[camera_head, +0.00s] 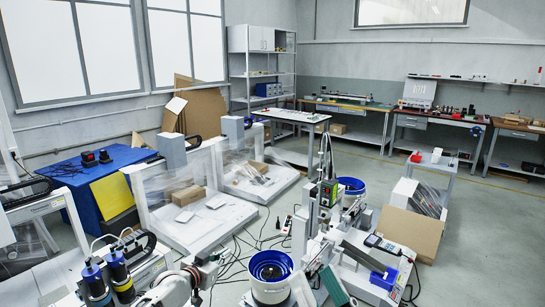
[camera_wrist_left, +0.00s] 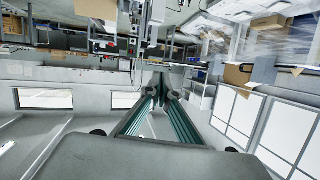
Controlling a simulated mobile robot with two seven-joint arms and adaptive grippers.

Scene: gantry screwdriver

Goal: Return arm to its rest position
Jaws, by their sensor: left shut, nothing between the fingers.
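My left arm comes in at the bottom left of the head view, with its left gripper (camera_head: 206,271) over the floor beside a blue-rimmed bowl. In the left wrist view the teal fingers of the left gripper (camera_wrist_left: 161,84) meet at their tips, with nothing between them. A teal block (camera_head: 335,287) shows at the bottom edge of the head view; it may be part of my right gripper, but I cannot make out its fingers. The gantry station (camera_head: 325,205) stands upright right of centre, apart from the left gripper.
The blue-rimmed bowl (camera_head: 271,267) stands in front of the gantry, and another blue bowl (camera_head: 351,186) behind it. White-topped machine bases (camera_head: 205,225) with clear covers lie left. Cables (camera_head: 243,243) run over the floor. A cardboard sheet (camera_head: 410,233) leans right. Open floor lies at far right.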

